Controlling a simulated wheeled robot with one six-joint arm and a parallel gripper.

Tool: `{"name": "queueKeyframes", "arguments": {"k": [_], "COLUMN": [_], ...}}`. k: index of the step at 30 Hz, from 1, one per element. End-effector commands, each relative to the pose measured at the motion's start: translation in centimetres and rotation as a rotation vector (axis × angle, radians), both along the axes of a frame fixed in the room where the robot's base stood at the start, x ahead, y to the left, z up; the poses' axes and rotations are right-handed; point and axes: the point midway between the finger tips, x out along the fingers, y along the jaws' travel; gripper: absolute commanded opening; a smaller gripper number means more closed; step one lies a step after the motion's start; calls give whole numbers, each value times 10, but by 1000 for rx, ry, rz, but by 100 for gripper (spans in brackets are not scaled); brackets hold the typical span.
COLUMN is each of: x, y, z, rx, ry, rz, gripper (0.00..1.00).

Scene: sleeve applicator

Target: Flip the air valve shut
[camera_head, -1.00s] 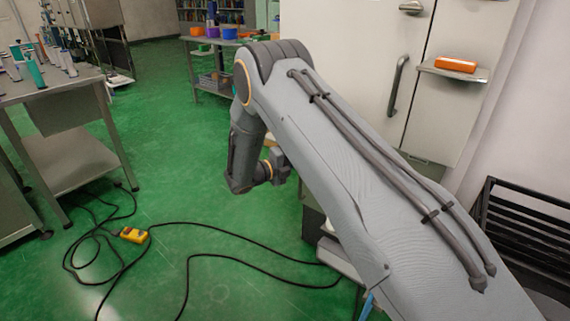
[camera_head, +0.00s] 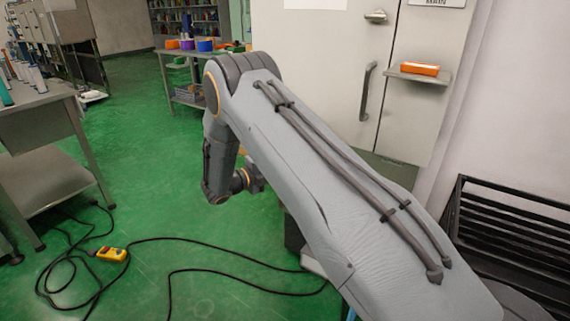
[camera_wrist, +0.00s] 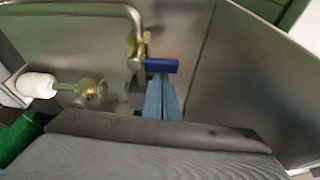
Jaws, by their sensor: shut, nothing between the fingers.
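In the wrist view, a dark blue valve lever (camera_wrist: 162,66) sits on a brass fitting (camera_wrist: 138,46) on a bent metal pipe. The lever lies roughly level, pointing right. My gripper (camera_wrist: 161,78) shows as two light blue fingers, shut together and empty. Their tips are just below the lever in the picture; I cannot tell whether they touch it. Left of them are a second brass fitting (camera_wrist: 92,94) and a white cylinder (camera_wrist: 37,85). In the head view, my arm hides the gripper and valve.
A grey metal panel (camera_wrist: 255,75) stands to the right in the wrist view. In the head view, a yellow pendant (camera_head: 112,254) and black cables lie on the green floor. A black rack (camera_head: 510,235) stands at right, and a steel table (camera_head: 40,112) at left.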

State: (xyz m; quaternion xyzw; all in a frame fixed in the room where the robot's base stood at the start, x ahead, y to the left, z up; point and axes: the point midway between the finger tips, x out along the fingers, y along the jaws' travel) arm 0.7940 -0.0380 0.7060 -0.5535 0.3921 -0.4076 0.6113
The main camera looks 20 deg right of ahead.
Motion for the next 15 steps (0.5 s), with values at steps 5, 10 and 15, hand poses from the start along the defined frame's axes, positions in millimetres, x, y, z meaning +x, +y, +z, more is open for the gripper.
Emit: {"name": "queueKeyframes", "arguments": {"k": [5,10,15], "x": [-6,-23,-35], "y": [-6,-24,15], "z": [2,4,-1], "rx": [0,0,0], "ry": [0,3,0], "rz": [2,3,8], "gripper": [0,0,0]}}
